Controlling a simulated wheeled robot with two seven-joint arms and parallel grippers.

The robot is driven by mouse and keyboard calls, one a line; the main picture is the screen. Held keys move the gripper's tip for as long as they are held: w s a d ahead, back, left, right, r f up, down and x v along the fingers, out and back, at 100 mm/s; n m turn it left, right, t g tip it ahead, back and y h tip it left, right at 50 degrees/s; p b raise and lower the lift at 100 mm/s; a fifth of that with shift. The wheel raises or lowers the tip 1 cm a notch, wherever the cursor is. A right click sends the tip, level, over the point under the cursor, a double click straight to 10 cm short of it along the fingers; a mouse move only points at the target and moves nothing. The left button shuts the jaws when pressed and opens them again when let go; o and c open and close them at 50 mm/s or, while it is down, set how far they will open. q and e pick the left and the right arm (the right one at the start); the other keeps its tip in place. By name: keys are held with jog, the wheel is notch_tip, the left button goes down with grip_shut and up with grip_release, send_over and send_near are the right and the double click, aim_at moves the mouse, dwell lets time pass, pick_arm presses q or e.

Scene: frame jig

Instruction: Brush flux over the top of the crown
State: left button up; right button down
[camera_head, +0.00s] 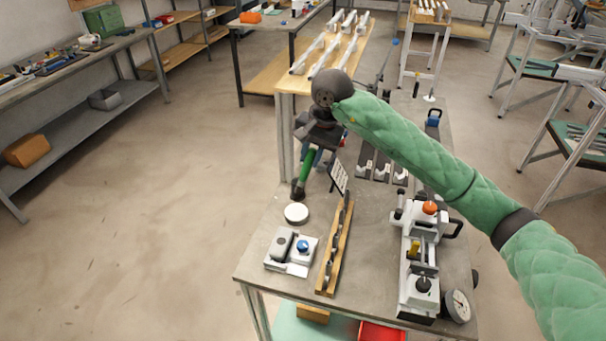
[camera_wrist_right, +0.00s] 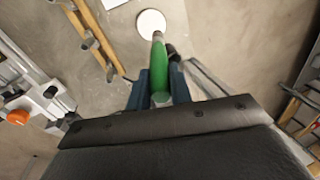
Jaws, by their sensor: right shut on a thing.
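My right gripper (camera_head: 312,150) is shut on a green-handled brush (camera_head: 306,168), which slants down toward the bench. The handle also shows between the dark fingers in the right wrist view (camera_wrist_right: 159,72). A small dark thing (camera_head: 297,190) is at the brush's lower end; I cannot tell whether it is bristles or a pot. A white round disc (camera_head: 296,213) lies just in front of it, and the brush tip overlaps its edge in the wrist view. I cannot pick out the crown for certain. A white fixture (camera_head: 416,286) with an orange knob stands at right. My left gripper is not in view.
A small white block (camera_head: 290,266) with a grey piece and blue knob sits at the bench's front left. A wooden rail (camera_head: 340,250) with several pegs stands beside it. A dial gauge (camera_head: 457,306) is at front right. Several dark holders (camera_head: 381,170) lie behind.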

jog(key=shift+s+f, duration=0.1)
jog(key=shift+s, duration=0.1)
jog(key=shift+n+y, duration=0.3)
jog(key=shift+y, duration=0.1)
jog(key=shift+w+f, duration=0.5)
jog(key=shift+f, duration=0.05)
jog(key=shift+s+a+f+p, duration=0.1)
jog(key=shift+s+f+p, duration=0.3)
jog(key=shift+f, duration=0.3)
jog(key=f, duration=0.2)
jog(key=shift+w+f, duration=0.25)
jog(key=shift+f, duration=0.1)
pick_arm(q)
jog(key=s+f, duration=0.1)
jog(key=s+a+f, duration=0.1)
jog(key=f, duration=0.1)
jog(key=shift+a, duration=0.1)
pick_arm(e)
jog(key=shift+f, duration=0.6)
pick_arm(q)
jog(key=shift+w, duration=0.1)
